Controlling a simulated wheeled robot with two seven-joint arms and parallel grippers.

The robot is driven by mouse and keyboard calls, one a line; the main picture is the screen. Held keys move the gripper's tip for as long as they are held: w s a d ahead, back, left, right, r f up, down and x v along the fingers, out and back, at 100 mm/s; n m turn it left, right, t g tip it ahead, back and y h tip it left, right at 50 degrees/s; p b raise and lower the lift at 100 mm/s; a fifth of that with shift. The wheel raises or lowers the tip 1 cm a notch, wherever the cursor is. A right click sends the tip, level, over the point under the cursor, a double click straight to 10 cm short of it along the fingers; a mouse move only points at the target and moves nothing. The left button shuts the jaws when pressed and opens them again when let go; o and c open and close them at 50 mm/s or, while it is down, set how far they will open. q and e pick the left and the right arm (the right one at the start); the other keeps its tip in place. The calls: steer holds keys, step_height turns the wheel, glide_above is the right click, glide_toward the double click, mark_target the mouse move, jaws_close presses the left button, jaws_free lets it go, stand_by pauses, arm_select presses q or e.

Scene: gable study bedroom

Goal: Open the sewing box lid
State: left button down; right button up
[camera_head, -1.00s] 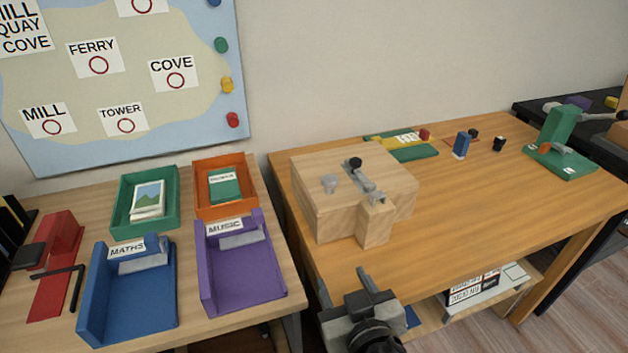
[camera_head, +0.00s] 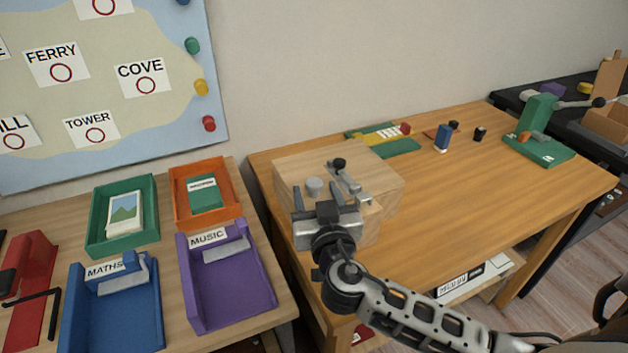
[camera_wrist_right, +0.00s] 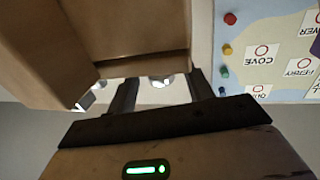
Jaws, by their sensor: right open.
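The sewing box (camera_head: 300,170) is a pale wooden box on the brown desk, with its lid down. On its top are a grey round knob (camera_head: 315,186) and a grey metal lever with a black ball (camera_head: 339,164). My right gripper (camera_head: 327,198) is open at the front of the box, its fingers pointing towards it and overlapping its front face and front block. In the right wrist view, a wooden part of the box (camera_wrist_right: 130,35) fills the upper left beside the open fingers (camera_wrist_right: 161,90). I cannot tell whether they touch it. My left gripper is not in view.
On the left desk stand green (camera_head: 95,245), orange (camera_head: 176,212), blue (camera_head: 70,320) and purple (camera_head: 200,310) trays. A green mat (camera_head: 400,147) lies behind the box, and a green stand (camera_head: 535,115) is farther right.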

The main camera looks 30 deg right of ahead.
steer(key=shift+x, duration=1.35)
